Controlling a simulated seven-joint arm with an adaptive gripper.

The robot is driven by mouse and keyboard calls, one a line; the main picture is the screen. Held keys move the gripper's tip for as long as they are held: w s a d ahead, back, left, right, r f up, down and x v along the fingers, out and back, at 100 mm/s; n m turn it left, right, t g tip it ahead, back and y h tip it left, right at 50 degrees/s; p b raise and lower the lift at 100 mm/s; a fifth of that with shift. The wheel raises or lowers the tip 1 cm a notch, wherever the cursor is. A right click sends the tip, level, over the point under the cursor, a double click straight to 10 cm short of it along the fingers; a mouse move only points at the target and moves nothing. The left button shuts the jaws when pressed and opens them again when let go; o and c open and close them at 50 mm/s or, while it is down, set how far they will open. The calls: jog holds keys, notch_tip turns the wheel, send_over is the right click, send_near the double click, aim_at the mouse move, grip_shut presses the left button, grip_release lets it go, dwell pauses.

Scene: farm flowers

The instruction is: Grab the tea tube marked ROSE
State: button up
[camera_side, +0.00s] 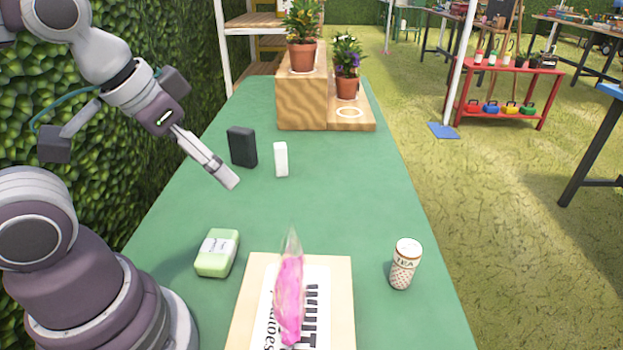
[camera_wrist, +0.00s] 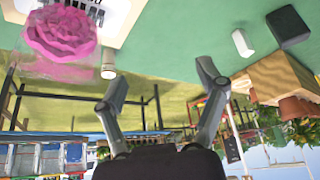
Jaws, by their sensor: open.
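The tea tube (camera_side: 404,263) stands upright near the right edge of the green table, with a pale cap and a patterned body. "TEA" can be read on it; I cannot make out ROSE. In the wrist view a small pale cylinder beside the pink flower looks like the same tube (camera_wrist: 108,64). My gripper (camera_side: 228,180) is above the table at left, well apart from the tube. In the wrist view its two fingers (camera_wrist: 162,82) are spread with nothing between them.
A wrapped pink flower (camera_side: 290,300) is at the wooden board (camera_side: 342,290) left of the tube. A green box (camera_side: 217,253), a black block (camera_side: 242,147) and a white block (camera_side: 281,160) stand on the table. Potted plants on wooden stands (camera_side: 302,103) are behind. The table's middle is clear.

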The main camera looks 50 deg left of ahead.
jog(key=m+g+h, duration=0.2)
jog(key=m+h, duration=0.1)
jog(key=m, duration=0.4)
send_near(404, 267)
jog(key=a+f, duration=0.1)
jog(key=shift+m, duration=0.3)
jog(key=x, duration=0.6)
jog(key=shift+w+a, duration=0.15)
jog(key=shift+w, duration=0.1)
jog(key=x, duration=0.5)
jog(key=shift+w+f, duration=0.2)
jog(key=shift+w, duration=0.25)
grip_shut()
